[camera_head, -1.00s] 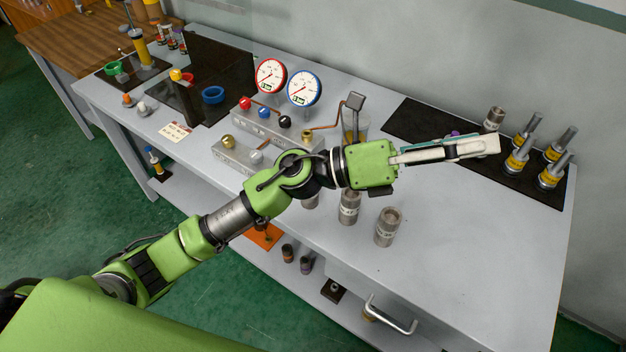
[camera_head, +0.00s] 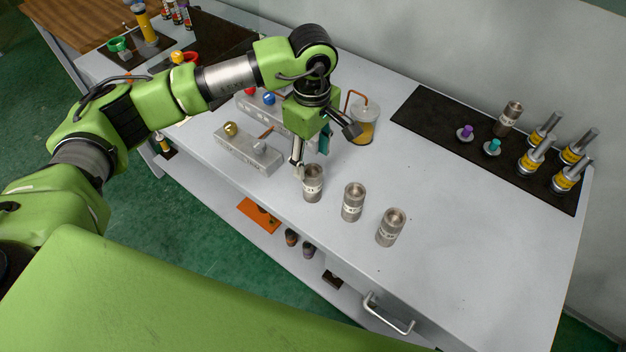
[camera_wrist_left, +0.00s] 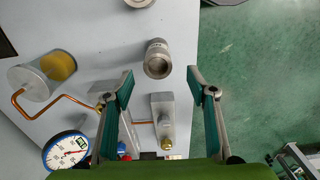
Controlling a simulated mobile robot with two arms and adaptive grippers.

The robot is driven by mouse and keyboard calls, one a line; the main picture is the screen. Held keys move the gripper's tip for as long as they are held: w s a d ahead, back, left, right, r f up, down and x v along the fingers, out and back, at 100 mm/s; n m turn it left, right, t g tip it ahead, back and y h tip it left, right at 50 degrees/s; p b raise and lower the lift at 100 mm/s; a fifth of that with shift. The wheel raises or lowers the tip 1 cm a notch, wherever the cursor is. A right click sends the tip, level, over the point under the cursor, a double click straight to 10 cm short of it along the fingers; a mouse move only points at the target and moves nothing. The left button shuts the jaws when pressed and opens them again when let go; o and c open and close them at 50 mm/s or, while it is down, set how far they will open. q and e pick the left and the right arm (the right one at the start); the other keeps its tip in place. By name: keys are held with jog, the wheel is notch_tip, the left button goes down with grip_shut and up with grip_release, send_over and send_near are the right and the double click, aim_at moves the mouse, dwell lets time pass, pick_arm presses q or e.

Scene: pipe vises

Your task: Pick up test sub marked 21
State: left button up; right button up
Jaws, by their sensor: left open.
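Three grey metal cylindrical subs stand upright in a row near the table's front edge: a left one (camera_head: 313,184), a middle one (camera_head: 353,202) and a right one (camera_head: 391,227). They carry pale labels, but the numbers are too small to read. A similar sub (camera_head: 508,118) stands on the black mat at the back right. My left gripper (camera_head: 309,158) is open and empty, pointing down just behind and above the left sub. In the left wrist view one sub (camera_wrist_left: 157,60) lies just beyond the open fingertips (camera_wrist_left: 161,80), between their lines. My right gripper is out of view.
A grey block with a brass knob (camera_head: 248,150) sits left of the gripper. A clear jar of amber liquid (camera_head: 362,125) with a copper pipe stands behind it. The black mat (camera_head: 430,112) holds several yellow-banded cylinders (camera_head: 533,155). The table right of the subs is clear.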

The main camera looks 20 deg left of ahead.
aim_at(313, 175)
pick_arm(q)
notch_tip(313, 175, down, 5)
jog(key=shift+r+p, duration=0.1)
jog(key=shift+p, duration=0.5)
notch_tip(313, 175, down, 4)
jog(key=p, duration=0.3)
jog(key=shift+w+f, duration=0.15)
jog(key=shift+f, duration=0.6)
grip_shut()
jog(key=shift+w+r, duration=0.1)
jog(key=shift+w, duration=0.05)
